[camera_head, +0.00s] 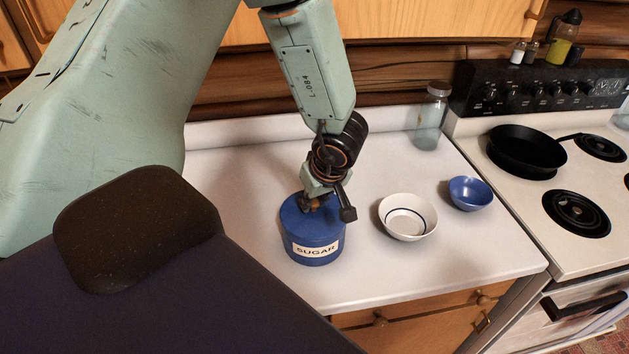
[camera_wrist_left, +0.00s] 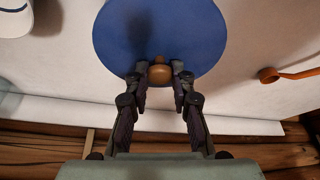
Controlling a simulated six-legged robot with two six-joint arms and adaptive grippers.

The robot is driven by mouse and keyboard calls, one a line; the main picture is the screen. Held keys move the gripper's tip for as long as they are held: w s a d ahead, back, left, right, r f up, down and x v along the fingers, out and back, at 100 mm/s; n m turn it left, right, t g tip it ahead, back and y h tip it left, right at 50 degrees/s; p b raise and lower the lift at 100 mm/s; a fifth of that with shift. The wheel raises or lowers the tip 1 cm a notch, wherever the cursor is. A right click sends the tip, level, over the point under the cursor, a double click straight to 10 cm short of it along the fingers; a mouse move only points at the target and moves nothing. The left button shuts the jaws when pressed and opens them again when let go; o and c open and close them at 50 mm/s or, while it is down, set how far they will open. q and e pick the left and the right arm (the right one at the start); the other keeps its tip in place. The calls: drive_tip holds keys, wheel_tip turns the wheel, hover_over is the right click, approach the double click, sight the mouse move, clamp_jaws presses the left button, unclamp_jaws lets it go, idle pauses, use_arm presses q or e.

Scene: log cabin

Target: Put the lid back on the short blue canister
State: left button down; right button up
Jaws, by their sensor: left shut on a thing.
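The short blue canister (camera_head: 313,248) with a white SUGAR label stands upright on the white counter. Its blue lid (camera_head: 325,219) lies over the canister's top in the head view; I cannot tell whether it sits fully flush. In the left wrist view the lid (camera_wrist_left: 160,30) is a large blue disc that hides the canister below it. My left gripper (camera_head: 311,203) reaches down from above onto the lid. The left wrist view shows its two fingers (camera_wrist_left: 160,78) shut on the lid's brown wooden knob (camera_wrist_left: 159,72). My right gripper is not in view.
A white bowl (camera_head: 407,217) and a small blue bowl (camera_head: 470,193) stand right of the canister. A glass jar (camera_head: 432,118) is near the wall. The stove with a black pan (camera_head: 525,152) is farther right. A brown spoon-like thing (camera_wrist_left: 268,75) shows in the wrist view.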

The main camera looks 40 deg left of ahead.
use_arm(q)
drive_tip(key=c, duration=1.1)
unclamp_jaws()
drive_tip(key=shift+o, duration=0.5)
drive_tip(key=o, duration=0.4)
drive_tip(key=shift+r+p, duration=1.35)
drive_tip(key=shift+p, duration=0.35)
drive_tip(key=shift+r+p, duration=0.4)
drive_tip(key=shift+r, duration=1.75)
